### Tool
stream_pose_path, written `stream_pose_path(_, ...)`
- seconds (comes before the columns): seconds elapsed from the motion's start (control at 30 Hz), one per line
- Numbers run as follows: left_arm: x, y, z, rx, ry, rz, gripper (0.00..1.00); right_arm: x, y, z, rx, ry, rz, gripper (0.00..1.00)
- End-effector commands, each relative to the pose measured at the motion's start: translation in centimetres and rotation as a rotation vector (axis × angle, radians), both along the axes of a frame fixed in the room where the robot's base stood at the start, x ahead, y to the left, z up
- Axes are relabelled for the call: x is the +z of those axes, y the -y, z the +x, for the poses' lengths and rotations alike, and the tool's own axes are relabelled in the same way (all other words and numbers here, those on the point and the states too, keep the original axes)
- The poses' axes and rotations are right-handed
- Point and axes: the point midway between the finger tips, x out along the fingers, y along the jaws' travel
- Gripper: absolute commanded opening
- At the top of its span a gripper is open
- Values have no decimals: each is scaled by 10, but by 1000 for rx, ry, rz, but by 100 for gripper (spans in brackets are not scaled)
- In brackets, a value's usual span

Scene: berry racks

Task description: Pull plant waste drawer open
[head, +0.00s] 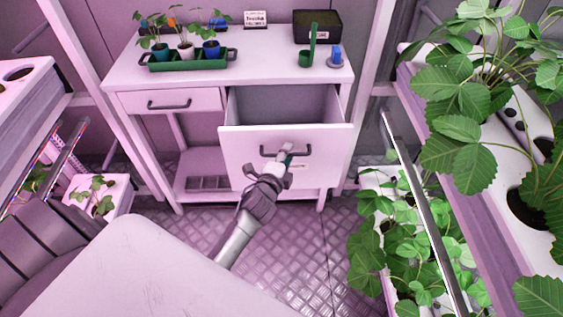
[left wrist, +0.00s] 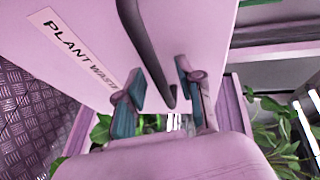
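The plant waste drawer (head: 235,150) stands pulled out from the white workbench, and its empty grey inside shows in the head view. Its white front shows in the left wrist view (left wrist: 90,25), with a "PLANT WASTE" label (left wrist: 72,50). The dark bar handle (head: 305,153) also shows in the left wrist view (left wrist: 148,45). My left gripper (head: 284,155) is at the handle. In the left wrist view its two teal-padded fingers (left wrist: 160,97) are apart, with the handle's end between them and gaps visible. My right gripper is not in view.
The workbench top (head: 270,72) holds a green tray (head: 190,64) of potted seedlings, a black box (head: 318,27) and small tools. A smaller closed drawer (head: 170,101) is at left. Plant racks flank both sides. Metal floor (head: 290,235) lies open in front.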

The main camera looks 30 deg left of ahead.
Motion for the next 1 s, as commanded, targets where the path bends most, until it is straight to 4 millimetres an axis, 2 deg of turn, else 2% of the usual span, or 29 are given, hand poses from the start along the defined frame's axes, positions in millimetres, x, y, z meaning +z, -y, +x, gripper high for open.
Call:
stream_pose_path(0.5,17,15,-95,0,-2,-2,37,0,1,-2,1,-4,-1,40)
stream_pose_path(0.7,21,17,-110,1,-2,-1,37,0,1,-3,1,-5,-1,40)
stream_pose_path(1.0,21,17,-111,0,-1,0,37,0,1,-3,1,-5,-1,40)
